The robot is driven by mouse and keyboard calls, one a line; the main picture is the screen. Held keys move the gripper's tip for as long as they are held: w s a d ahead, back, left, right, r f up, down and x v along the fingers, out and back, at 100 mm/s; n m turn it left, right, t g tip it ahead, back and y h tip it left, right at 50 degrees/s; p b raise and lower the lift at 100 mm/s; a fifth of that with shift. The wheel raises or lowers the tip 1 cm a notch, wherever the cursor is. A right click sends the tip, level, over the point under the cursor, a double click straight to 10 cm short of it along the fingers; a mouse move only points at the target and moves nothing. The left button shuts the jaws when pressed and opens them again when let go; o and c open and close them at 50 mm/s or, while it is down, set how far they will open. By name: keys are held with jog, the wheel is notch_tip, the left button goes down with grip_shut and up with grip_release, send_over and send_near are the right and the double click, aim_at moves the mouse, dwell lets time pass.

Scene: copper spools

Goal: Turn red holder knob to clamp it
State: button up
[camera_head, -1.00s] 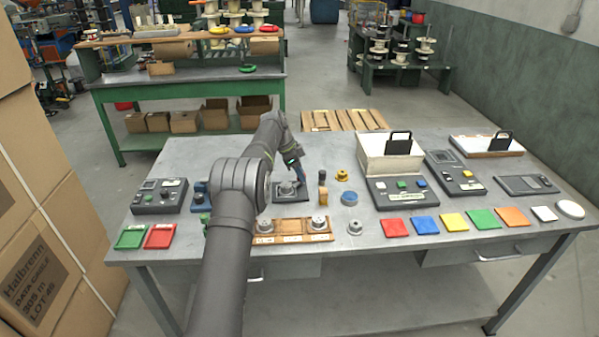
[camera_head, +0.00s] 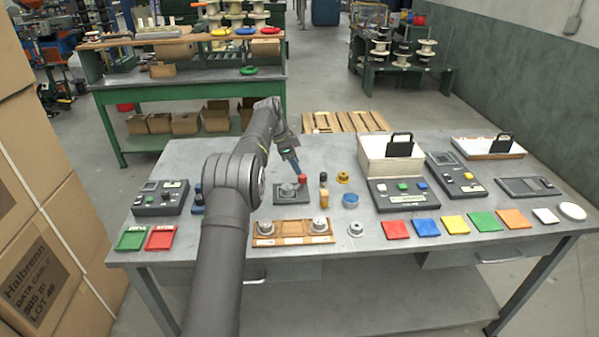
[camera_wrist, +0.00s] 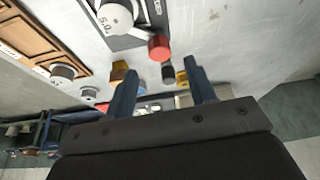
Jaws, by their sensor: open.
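The red knob (camera_head: 302,179) stands at the back right of the holder, a dark square base plate (camera_head: 283,199) with a silver round part (camera_head: 287,190) on it. In the wrist view the red knob (camera_wrist: 159,48) sits at the holder's corner, beside a pale disc marked "5.0" (camera_wrist: 115,16). My gripper (camera_head: 297,171) is just above the knob. In the wrist view my gripper (camera_wrist: 160,69) is open with nothing between its blue fingers, and the knob appears just beyond the fingertips, roughly centred between them. Whether they touch it, I cannot tell.
A wooden tray (camera_head: 292,226) with metal pieces lies in front of the holder. A wood-coloured upright piece (camera_head: 324,197), a blue round container (camera_head: 350,200) and a yellow piece (camera_head: 343,177) stand to the right. A dark control box (camera_head: 160,197) is at left.

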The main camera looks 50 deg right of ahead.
aim_at(302, 176)
jog(key=v, duration=1.2)
jog(key=shift+r, duration=0.15)
jog(key=x, duration=1.7)
jog(key=shift+f, duration=0.3)
jog(key=shift+a+r+n, duration=0.1)
jog(key=shift+r+n, duration=0.15)
jog(key=shift+n, duration=0.55)
jog(key=n+t, duration=0.1)
jog(key=n, duration=0.2)
jog(key=n+t+h, duration=0.1)
jog(key=n, duration=0.2)
jog(key=shift+s+f+t, duration=0.1)
jog(key=shift+s+t, duration=0.1)
jog(key=shift+t, duration=0.2)
jog(key=v, duration=0.7)
jog(key=shift+a+r+n, duration=0.15)
jog(key=shift+r+n, duration=0.15)
